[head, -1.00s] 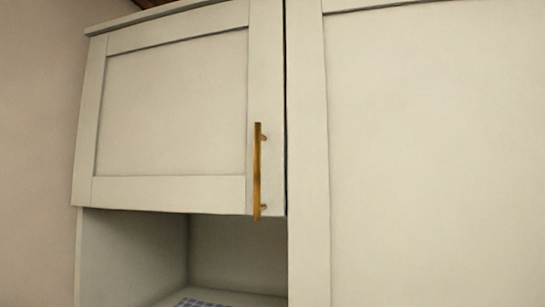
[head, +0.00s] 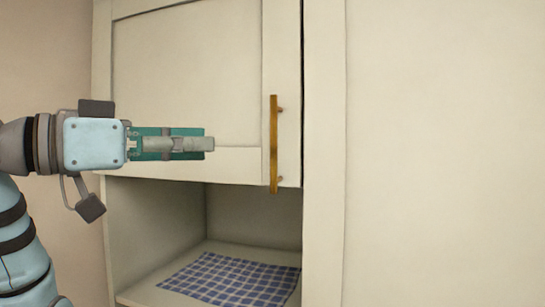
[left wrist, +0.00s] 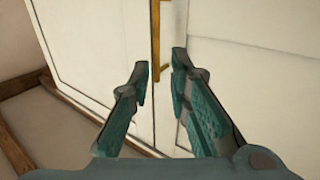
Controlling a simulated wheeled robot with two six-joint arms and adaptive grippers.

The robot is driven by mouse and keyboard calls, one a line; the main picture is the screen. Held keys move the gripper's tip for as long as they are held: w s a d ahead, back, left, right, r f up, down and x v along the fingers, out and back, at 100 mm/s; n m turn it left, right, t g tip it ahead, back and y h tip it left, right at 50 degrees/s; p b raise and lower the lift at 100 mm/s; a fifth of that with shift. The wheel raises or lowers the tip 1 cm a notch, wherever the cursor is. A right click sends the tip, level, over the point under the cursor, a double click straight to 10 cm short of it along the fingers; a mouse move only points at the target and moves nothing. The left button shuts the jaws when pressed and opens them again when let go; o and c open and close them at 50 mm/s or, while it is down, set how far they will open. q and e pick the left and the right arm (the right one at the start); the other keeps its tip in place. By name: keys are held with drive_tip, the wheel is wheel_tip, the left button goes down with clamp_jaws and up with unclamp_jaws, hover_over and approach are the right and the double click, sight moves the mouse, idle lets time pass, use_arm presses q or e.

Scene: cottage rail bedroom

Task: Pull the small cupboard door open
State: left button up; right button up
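The small cupboard door (head: 190,60) is a cream framed panel and is shut. Its brass bar handle (head: 274,140) stands upright near the door's right edge. My left gripper (head: 208,144) is in front of the lower part of the door, to the left of the handle and apart from it. In the left wrist view its two fingers (left wrist: 160,65) are spread with nothing between them. The handle (left wrist: 156,40) shows there beyond the fingertips, roughly in line with the gap. My right gripper is not in view.
An open niche (head: 250,215) lies below the door, with a blue checked cloth (head: 232,278) on its shelf. A tall cream panel (head: 440,150) stands right of the door. A plain wall (head: 50,60) is at the left.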

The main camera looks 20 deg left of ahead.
sight(271, 138)
use_arm(q)
drive_tip(key=p+x, duration=0.1)
drive_tip(key=x, duration=0.3)
drive_tip(key=p+x, duration=0.1)
drive_tip(key=x, duration=0.3)
drive_tip(key=r+p+x, duration=0.1)
drive_tip(key=x, duration=0.3)
drive_tip(key=shift+d+p, duration=0.35)
drive_tip(key=shift+p, duration=0.05)
drive_tip(key=shift+w+d, duration=0.45)
drive_tip(key=shift+w, duration=0.1)
drive_tip(key=shift+c, duration=0.9)
clamp_jaws()
